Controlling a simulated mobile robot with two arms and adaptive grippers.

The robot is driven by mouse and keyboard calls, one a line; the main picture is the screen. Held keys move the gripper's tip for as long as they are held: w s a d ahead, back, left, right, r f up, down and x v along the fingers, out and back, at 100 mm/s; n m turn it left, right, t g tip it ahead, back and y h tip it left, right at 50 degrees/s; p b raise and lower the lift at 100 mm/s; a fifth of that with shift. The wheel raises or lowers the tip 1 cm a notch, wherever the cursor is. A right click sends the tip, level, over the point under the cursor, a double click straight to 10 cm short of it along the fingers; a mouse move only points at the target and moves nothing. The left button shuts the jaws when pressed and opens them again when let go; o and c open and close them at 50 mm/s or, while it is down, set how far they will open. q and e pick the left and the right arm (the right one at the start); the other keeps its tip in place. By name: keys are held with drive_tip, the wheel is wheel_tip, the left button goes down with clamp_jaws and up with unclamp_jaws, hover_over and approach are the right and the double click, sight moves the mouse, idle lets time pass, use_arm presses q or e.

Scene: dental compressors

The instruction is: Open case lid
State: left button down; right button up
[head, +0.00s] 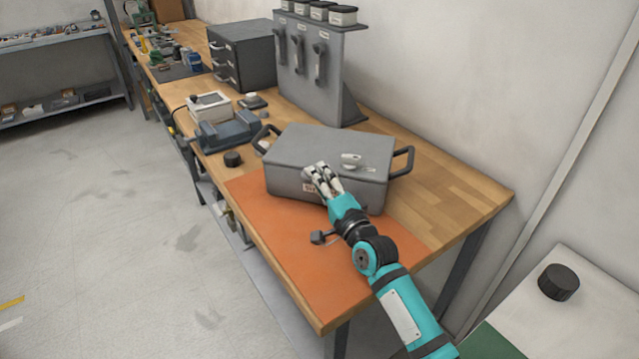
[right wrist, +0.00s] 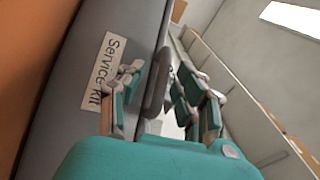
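The grey case (head: 318,143) stands on the workbench with its lid down and dark handles at both ends. A pale knob-like part (head: 351,159) sits on top of the lid. My right gripper (head: 321,172) is at the case's front upper edge, its fingers partly covering the front wall. In the right wrist view, the case's front (right wrist: 75,75) bears a "Service Kit" label (right wrist: 104,70). There the right gripper (right wrist: 163,80) has its fingers spread, with a rounded grey part (right wrist: 157,82) showing between them; contact cannot be told. My left gripper is out of view.
An orange mat (head: 290,245) lies before the case, with a small dark item (head: 321,237) near my arm. A vise-like blue-grey device (head: 228,130) and a black knob (head: 232,159) stand left. A grey upright panel (head: 312,60) is behind. The bench's right end (head: 470,190) is clear.

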clamp_jaws()
idle(0.4)
